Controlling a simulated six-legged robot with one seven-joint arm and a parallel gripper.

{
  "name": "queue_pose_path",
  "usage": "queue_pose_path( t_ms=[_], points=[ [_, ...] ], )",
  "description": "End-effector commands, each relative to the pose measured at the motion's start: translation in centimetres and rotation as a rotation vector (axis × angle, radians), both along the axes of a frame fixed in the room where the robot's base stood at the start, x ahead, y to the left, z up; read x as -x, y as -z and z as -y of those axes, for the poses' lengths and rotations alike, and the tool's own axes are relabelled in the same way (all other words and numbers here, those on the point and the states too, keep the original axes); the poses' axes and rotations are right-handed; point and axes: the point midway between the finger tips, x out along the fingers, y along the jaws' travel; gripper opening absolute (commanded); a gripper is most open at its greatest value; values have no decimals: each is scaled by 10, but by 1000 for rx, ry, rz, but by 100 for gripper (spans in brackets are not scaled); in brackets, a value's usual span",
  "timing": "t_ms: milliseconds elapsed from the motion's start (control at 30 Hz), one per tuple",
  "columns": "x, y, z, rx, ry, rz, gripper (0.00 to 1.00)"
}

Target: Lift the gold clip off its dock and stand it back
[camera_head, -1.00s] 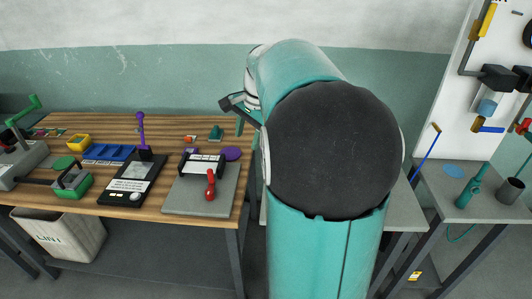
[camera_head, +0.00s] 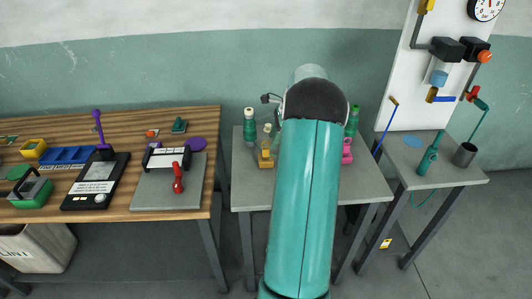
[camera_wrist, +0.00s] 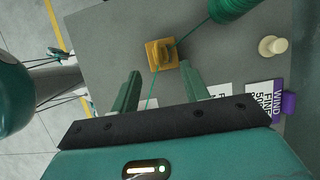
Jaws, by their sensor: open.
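The gold clip (camera_wrist: 162,54) is a small yellow-gold block on the grey tabletop in the wrist view, with a green thread running to it. In the head view a yellow piece (camera_head: 265,158), seemingly the same clip, stands at the left of the grey table, beside my arm. I cannot make out the dock separately from the clip. My gripper (camera_wrist: 160,68) is open and empty, its two green fingers spread, pointing towards the clip. The clip appears between and beyond the fingertips, apart from both. In the head view my arm hides the middle of the table.
A green spool (camera_wrist: 232,6) and a cream knob (camera_wrist: 272,46) are near the clip. Printed labels and a purple tag (camera_wrist: 288,104) lie at the right. A pink piece (camera_head: 347,150) stands right of my arm. The wooden bench (camera_head: 120,215) is to the left.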

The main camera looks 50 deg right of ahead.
Motion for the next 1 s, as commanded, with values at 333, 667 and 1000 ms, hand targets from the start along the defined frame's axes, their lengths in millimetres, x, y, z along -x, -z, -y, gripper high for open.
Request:
queue_pose_path(
  t_ms=[333,667,1000],
  points=[
    [-12,32,-9,-1,0,0,45],
    [-24,66,-19,1,-1,1,45],
    [-24,66,-19,2,-1,0,16]
  ],
)
